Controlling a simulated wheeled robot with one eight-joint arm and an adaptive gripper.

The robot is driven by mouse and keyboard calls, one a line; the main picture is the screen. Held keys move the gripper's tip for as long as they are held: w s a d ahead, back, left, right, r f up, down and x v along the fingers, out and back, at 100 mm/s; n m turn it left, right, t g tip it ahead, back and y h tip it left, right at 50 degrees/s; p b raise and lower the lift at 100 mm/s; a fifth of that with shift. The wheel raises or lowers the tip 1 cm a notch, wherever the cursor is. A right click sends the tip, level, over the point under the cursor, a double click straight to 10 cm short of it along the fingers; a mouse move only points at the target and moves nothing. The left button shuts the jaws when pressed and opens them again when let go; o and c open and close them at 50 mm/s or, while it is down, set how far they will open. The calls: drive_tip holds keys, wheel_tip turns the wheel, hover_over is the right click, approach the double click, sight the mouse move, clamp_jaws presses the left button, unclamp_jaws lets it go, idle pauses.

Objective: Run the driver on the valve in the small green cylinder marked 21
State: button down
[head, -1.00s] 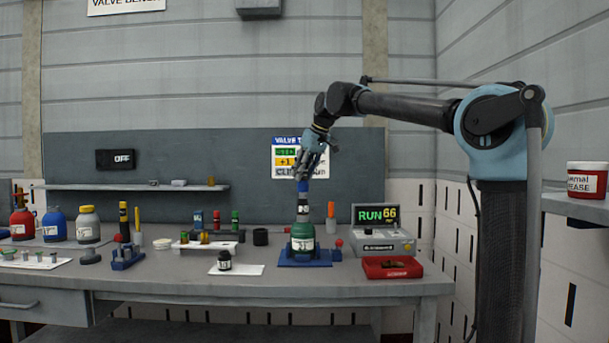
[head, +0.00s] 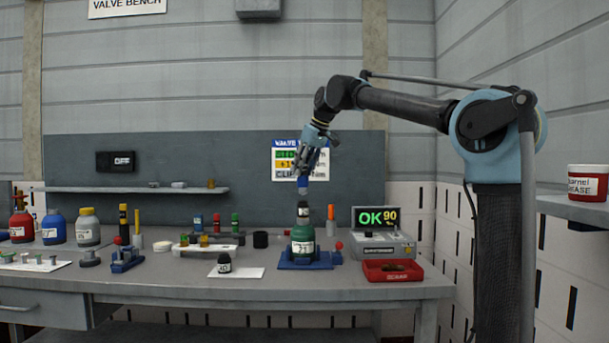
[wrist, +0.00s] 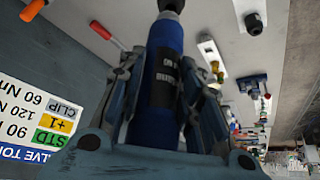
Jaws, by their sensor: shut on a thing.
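My gripper (head: 306,176) is shut on the blue driver, whose blue body (head: 303,187) shows below the fingers. In the wrist view the driver (wrist: 163,80) is upright along the jaws, with a black printed band and a dark tip. Below it stands the small green cylinder (head: 303,246) marked 21, upright in a blue holder (head: 288,262). A dark piece with a pale label is between driver and cylinder. I cannot tell whether it belongs to the driver or the valve, nor whether the tip touches the valve.
A red tray (head: 393,277) lies right of the holder, before the grey display box. A small black bottle (head: 224,262) stands on a white card to the left. An orange-topped stick (head: 331,216) stands close behind the cylinder. Bigger red, blue and grey cylinders stand far left.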

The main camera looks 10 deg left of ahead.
drive_tip(key=shift+r, duration=1.85)
